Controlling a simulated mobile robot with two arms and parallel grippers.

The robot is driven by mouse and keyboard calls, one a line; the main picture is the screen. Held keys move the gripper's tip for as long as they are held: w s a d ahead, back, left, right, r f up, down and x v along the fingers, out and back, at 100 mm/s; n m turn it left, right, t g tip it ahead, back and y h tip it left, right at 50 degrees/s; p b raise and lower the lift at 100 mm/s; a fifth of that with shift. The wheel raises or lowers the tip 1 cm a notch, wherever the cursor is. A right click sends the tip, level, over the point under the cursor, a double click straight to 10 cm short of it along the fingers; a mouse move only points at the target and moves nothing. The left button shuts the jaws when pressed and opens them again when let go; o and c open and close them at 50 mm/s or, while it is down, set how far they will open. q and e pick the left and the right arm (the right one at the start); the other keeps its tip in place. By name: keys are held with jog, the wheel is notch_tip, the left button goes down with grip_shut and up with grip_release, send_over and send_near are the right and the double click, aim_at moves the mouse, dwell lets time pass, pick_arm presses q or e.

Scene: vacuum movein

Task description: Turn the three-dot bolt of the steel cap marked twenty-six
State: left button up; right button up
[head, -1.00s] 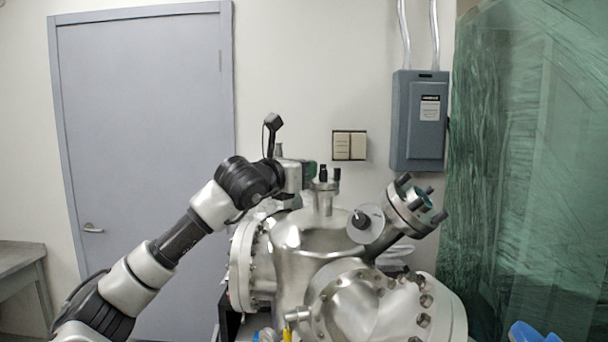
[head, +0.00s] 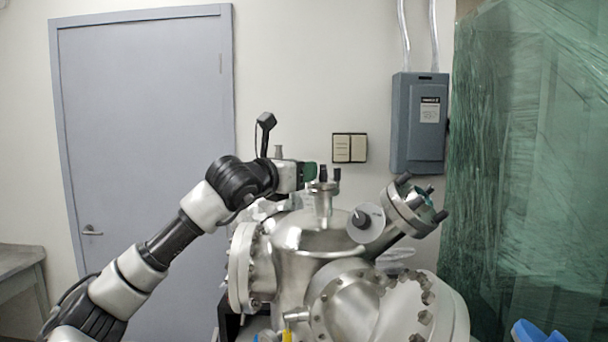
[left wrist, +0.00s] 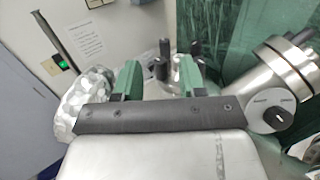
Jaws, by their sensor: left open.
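A small steel cap (head: 323,190) with black upright bolts (head: 323,174) stands on top of the steel chamber (head: 300,262). A larger angled steel cap (head: 408,207) with black bolts is at the chamber's upper right. No cap's number or bolt dots can be read. My left gripper (head: 309,172) is beside the small top cap, its green fingers pointing right. In the left wrist view my left gripper (left wrist: 160,78) is open and empty. Black bolts (left wrist: 163,58) show beyond the gap between its fingers. I cannot tell their exact distance. My right gripper is not in view.
A round viewport flange (head: 350,305) and a left side flange (head: 243,268) project from the chamber. A disc-faced port (head: 366,222) sits near the angled cap. Green wrapped sheeting (head: 530,170) stands at the right. A blue object (head: 535,331) is at the lower right.

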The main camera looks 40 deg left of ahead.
pick_arm(q)
jog(key=s+b, duration=0.5)
jog(key=s, duration=0.4)
jog(key=shift+s+d, duration=0.15)
jog(key=shift+d, duration=0.1)
jog(key=shift+f, duration=0.1)
